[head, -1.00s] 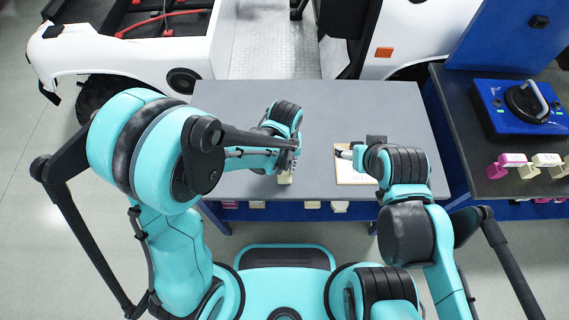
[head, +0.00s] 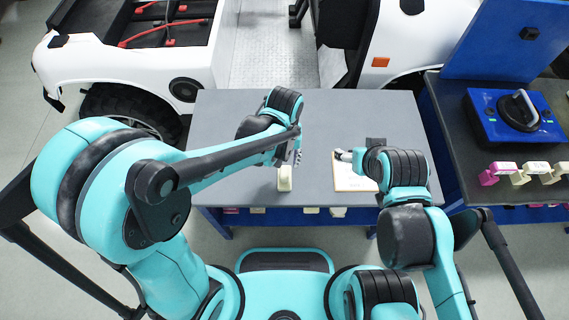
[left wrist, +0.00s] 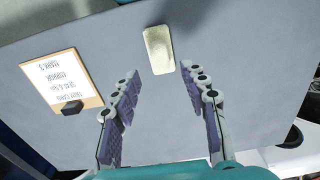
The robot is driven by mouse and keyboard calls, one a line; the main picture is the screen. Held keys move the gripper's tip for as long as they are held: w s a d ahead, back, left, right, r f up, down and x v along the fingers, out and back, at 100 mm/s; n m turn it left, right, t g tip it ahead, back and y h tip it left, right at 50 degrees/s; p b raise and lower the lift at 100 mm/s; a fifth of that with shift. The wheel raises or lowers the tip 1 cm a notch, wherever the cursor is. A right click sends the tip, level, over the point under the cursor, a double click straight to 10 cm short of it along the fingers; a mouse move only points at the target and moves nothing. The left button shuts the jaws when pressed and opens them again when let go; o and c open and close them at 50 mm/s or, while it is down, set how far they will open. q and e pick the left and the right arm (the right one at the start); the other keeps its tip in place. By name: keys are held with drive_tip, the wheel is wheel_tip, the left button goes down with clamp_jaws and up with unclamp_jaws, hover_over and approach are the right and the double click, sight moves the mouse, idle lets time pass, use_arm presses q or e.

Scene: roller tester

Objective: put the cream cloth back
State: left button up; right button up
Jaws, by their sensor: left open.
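The cream cloth (head: 285,178) is a small pale folded piece on the grey table (head: 235,115), close to its front edge. It also shows in the left wrist view as a pale rounded rectangle (left wrist: 158,50), lying just past my left fingertips. My left gripper (head: 297,152) is open and empty, just behind the cloth in the head view. Its two purple-padded fingers (left wrist: 160,72) stand apart in the left wrist view, with a gap to the cloth. My right gripper (head: 345,156) is over the clipboard, too small to tell its jaws.
A clipboard card (head: 352,178) with printed text lies right of the cloth; it also shows in the left wrist view (left wrist: 62,80). A blue tester (head: 515,120) stands on the right bench, with pink and cream pieces along its front edge. A white vehicle stands behind.

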use_arm(q)
drive_tip(key=shift+r+p, duration=0.35)
drive_tip(key=shift+r, duration=1.35)
drive_tip(key=s+a+r+t, duration=0.2)
drive_tip(key=a+r, duration=0.3)
drive_tip(key=a, duration=0.4)
drive_tip(key=s+a+r+t, duration=0.3)
drive_tip(key=a+r+t, duration=0.2)
drive_tip(key=a, duration=0.4)
drive_tip(key=shift+d+r, duration=0.1)
